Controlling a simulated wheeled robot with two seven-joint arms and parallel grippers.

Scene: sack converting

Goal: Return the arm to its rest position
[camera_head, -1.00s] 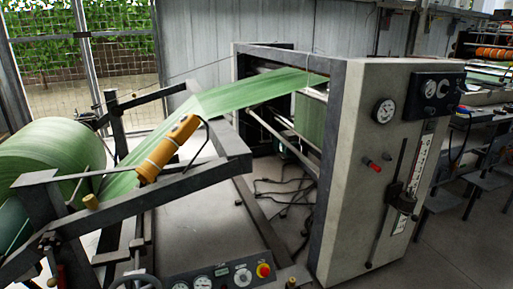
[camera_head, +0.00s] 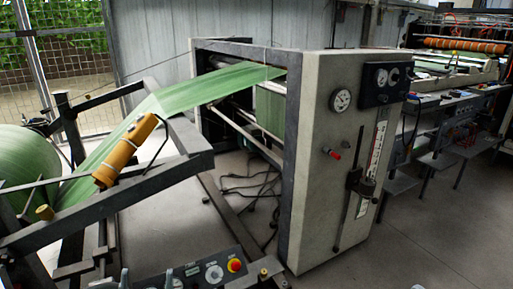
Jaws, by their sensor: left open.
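Only the tips of my left gripper (camera_head: 146,281) show, as two pale fingertips at the bottom edge, left of centre. They are apart, with nothing visible between them. They appear in front of the control panel (camera_head: 200,276) with its gauges and red button. The rest of the left arm is below the picture. My right gripper and arm are not in view.
A green roll (camera_head: 25,165) feeds a green web (camera_head: 205,90) over a dark frame (camera_head: 120,190) into a grey machine cabinet (camera_head: 325,200). An orange cylinder (camera_head: 124,152) sits on the frame. Benches (camera_head: 455,110) stand at the right. Floor at lower right is clear.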

